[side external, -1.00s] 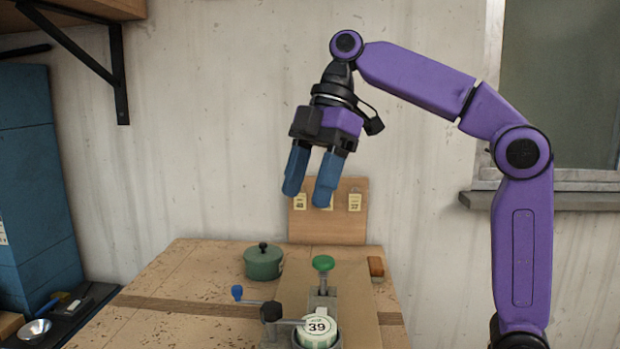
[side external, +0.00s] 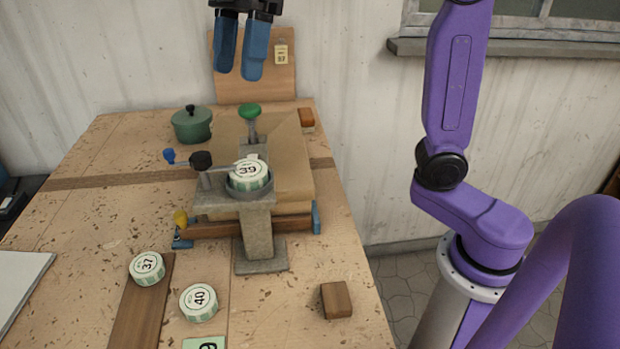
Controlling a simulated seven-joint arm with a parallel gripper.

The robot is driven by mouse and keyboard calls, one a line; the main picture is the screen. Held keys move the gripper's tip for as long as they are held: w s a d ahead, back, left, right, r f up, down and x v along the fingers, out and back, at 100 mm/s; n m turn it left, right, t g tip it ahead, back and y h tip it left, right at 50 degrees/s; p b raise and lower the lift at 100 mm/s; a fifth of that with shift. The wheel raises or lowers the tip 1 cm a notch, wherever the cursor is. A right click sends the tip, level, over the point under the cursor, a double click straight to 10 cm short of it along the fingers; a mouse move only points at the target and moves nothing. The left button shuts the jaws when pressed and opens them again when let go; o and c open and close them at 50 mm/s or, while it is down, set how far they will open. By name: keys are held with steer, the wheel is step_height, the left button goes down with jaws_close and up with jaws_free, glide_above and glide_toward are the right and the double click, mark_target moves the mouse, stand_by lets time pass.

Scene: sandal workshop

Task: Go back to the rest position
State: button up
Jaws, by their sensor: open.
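My gripper (side external: 239,76) is at the top of the picture, pointing down with its two blue fingers apart and nothing between them. It hangs in the air in front of the wooden board against the wall, well above the workbench (side external: 95,215). The upper part of the gripper and wrist is cut off by the top edge. A round tin marked 39 (side external: 249,174) sits in the round holder of a grey stand (side external: 258,240) on the bench, apart from my gripper.
A green lidded pot (side external: 192,126) stands at the back left. Tins marked 37 (side external: 147,268) and 40 (side external: 199,302) are in front, 37 on a wooden strip (side external: 143,318). A wooden block (side external: 336,300) lies front right. The board (side external: 285,84) stands behind the gripper.

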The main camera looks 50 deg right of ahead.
steer(key=s+d+f+m+h, duration=0.1)
steer(key=s+d+f+m, duration=0.1)
steer(key=s+d+f, duration=0.4)
steer(key=s+d+f+m+h, duration=0.2)
steer(key=s+d+f, duration=0.5)
steer(key=s+f, duration=0.7)
step_height(320, 180, down, 4)
steer(key=shift+s+r+t, duration=0.1)
steer(key=shift+s+t, duration=0.15)
steer(key=shift+t, duration=0.05)
